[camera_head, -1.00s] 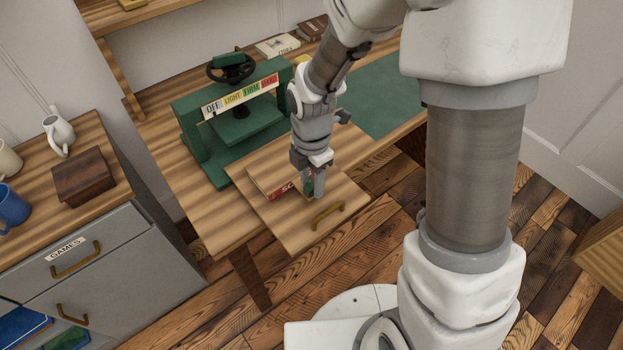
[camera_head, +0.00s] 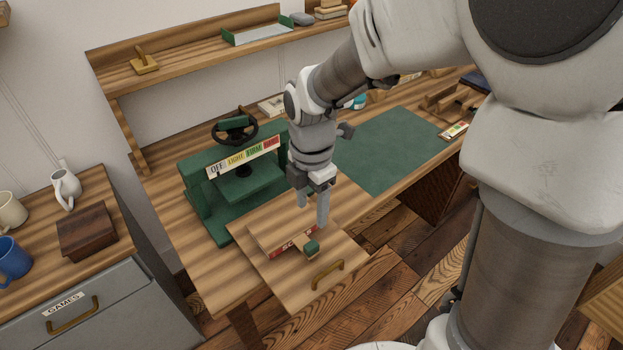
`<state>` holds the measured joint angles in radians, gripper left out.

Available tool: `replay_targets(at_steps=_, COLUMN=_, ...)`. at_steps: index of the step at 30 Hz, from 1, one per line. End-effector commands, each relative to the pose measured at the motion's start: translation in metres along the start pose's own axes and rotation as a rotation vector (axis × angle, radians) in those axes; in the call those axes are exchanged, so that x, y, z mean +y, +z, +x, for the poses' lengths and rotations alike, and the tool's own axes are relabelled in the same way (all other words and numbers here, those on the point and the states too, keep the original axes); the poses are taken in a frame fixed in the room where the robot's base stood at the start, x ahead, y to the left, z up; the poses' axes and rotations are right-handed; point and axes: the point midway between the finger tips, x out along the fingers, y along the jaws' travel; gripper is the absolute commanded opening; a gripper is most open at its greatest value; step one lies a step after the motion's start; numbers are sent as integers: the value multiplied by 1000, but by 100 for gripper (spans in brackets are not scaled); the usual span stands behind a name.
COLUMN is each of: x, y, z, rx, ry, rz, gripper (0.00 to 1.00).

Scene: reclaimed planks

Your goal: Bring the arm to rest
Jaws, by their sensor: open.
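My gripper (camera_head: 312,212) points down, open and empty, with its two grey fingers apart. It hangs above a wooden pull-out board (camera_head: 280,290) at the front of the desk. Just below the fingertips is a small wooden piece with a green end (camera_head: 311,247). It is beside a flat wooden item with a red lettered edge (camera_head: 283,251), partly readable as "SC". My arm reaches in from the right, bent over the desk.
A green press (camera_head: 215,200) with a black wheel and a coloured scale stands left of my gripper. A brass handle (camera_head: 327,274) is on the board's front. A green mat (camera_head: 385,148) lies clear at right. The grey games cabinet (camera_head: 115,290) stands left.

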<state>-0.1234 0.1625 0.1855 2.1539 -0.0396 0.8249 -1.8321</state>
Motion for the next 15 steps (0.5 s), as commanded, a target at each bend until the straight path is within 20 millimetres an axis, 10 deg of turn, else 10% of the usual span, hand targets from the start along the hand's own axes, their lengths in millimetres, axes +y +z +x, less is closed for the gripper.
replay_targets(at_steps=15, x=-1, y=0, z=-56, rx=-1, ry=2, rz=11, gripper=62)
